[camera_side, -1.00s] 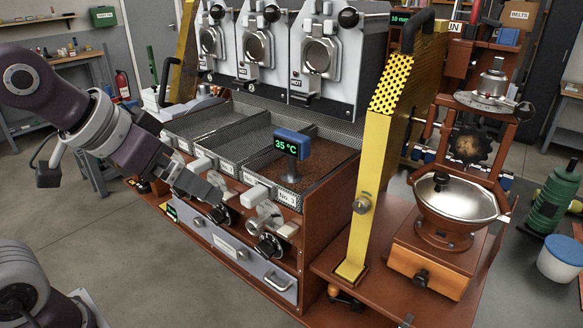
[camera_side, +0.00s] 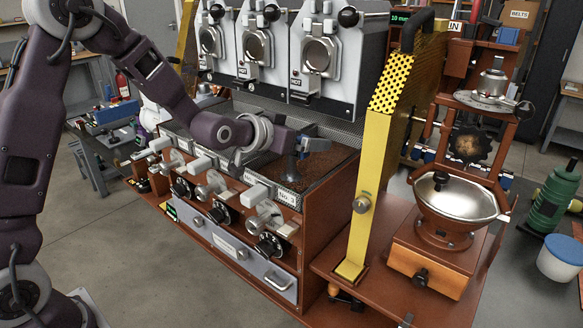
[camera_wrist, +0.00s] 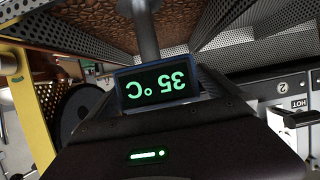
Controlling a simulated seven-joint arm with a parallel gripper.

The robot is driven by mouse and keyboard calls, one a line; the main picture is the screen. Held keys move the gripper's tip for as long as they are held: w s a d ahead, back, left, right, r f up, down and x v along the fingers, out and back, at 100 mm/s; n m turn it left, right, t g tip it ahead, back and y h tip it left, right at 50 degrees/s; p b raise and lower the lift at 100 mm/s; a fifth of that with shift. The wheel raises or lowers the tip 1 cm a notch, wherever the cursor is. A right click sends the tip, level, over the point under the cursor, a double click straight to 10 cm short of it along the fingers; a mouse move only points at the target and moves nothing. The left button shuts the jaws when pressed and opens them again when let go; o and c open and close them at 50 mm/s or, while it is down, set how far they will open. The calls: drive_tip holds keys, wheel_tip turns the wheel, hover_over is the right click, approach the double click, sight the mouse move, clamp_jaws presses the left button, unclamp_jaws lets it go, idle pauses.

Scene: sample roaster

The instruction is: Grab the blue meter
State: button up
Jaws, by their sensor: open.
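The blue meter (camera_wrist: 158,86) fills the middle of the wrist view, upside down, with a green "35 °C" on its dark display. Its grey stem stands in the brown grounds of the right-hand tray. In the side view my gripper (camera_side: 308,144) is at the meter's head and hides most of it; the meter's stem (camera_side: 291,166) shows below. My gripper is open, with its dark body just in front of the display. Whether the fingers touch the meter's sides cannot be told.
The perforated cooling tray (camera_side: 345,130) surrounds the meter, with hot roaster fronts (camera_side: 322,55) above and behind it. A yellow upright panel (camera_side: 375,180) stands close to the right. Levers and knobs (camera_side: 268,215) line the front below my arm.

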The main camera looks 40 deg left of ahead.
drive_tip(key=c, duration=2.1)
drive_tip(key=shift+r, duration=0.1)
drive_tip(key=shift+c, duration=0.2)
